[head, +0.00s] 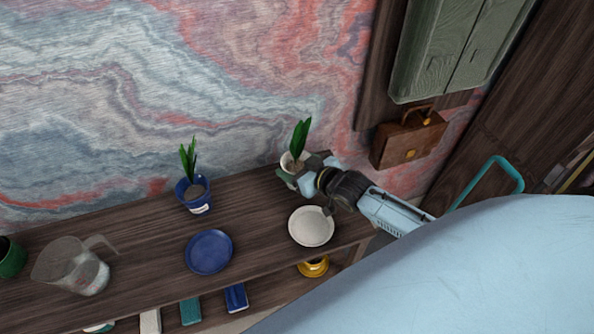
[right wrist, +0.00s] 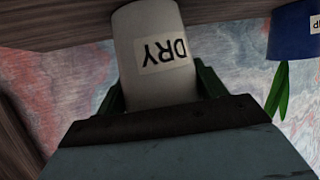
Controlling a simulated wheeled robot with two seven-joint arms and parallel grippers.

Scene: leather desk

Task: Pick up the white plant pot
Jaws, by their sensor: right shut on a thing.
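The white plant pot (head: 287,161) holds a green leafy plant (head: 301,136) and is at the far right end of the dark wooden shelf, by the wall. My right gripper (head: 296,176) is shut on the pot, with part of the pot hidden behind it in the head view. In the right wrist view the white pot (right wrist: 156,50), with a label reading "DRY", sits between the two dark green fingers (right wrist: 165,88). I cannot tell whether the pot is touching the shelf. My left gripper is not in view.
A blue pot (head: 195,203) with a plant stands to the left. A blue plate (head: 209,252) and a white plate (head: 311,227) lie in front. A clear jug (head: 75,265) and a green pot (head: 10,258) are far left. A brown bag (head: 408,140) hangs at right.

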